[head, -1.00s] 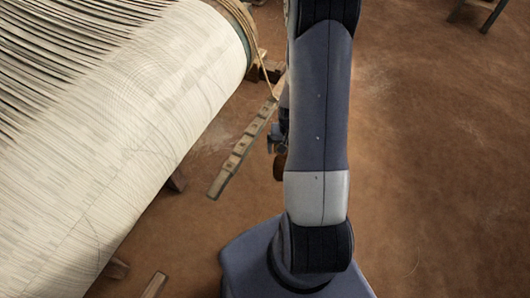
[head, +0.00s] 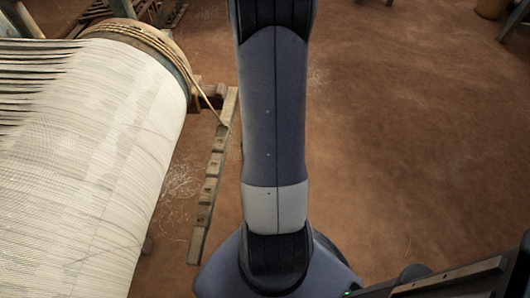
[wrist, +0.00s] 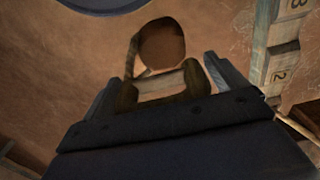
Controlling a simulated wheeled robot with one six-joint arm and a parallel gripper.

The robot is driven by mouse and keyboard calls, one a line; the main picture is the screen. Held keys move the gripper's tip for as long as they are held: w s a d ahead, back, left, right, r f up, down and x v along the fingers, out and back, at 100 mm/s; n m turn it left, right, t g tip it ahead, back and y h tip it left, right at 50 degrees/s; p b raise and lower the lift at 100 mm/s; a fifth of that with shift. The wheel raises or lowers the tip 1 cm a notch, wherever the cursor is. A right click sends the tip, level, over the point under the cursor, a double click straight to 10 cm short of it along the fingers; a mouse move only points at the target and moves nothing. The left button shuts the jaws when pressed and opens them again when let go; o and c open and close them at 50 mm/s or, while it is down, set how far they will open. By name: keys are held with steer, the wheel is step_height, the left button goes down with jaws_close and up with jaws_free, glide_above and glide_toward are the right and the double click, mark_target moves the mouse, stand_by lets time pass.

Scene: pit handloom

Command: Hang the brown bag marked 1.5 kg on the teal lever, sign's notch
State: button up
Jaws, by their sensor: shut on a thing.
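In the wrist view my gripper (wrist: 163,88) is shut on a brown bag (wrist: 162,43). Its handle is between the fingers and its round brown body shows beyond them. No mark can be read on it. A long notched lever (wrist: 265,45) stands at the right of that view, apart from the bag. It has pale blocks numbered 2 and 3 and a greyish-blue edge. The head view shows a notched wooden bar (head: 213,180) beside the loom, left of my arm. My arm hides the gripper and bag there.
The loom's large cloth roll (head: 90,150) fills the left of the head view, with rope (head: 140,35) round its end. Brown earthen floor (head: 400,150) is open to the right. Wooden legs stand at the far edge.

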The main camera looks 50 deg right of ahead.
mark_target(217, 157)
steer(key=shift+w+a+f, duration=0.1)
steer(key=shift+w+a, duration=1.45)
steer(key=shift+w, duration=0.45)
steer(key=shift+w+a+f, duration=0.15)
steer(key=shift+w+a, duration=1.4)
steer(key=shift+w, duration=0.4)
steer(key=shift+w+a+f, duration=0.1)
steer(key=shift+w+a, duration=1.45)
steer(key=shift+w, duration=0.45)
steer(key=shift+f+b, duration=0.6)
steer(key=shift+f, duration=0.3)
steer(key=shift+f+b, duration=0.3)
steer(key=o, duration=1.6)
steer(key=shift+o, duration=0.7)
steer(key=shift+s+f, duration=0.1)
steer(key=shift+s, duration=0.05)
step_height(217, 157, up, 8)
steer(key=shift+f+p, duration=0.15)
steer(key=shift+p, duration=0.5)
steer(key=shift+f, duration=0.15)
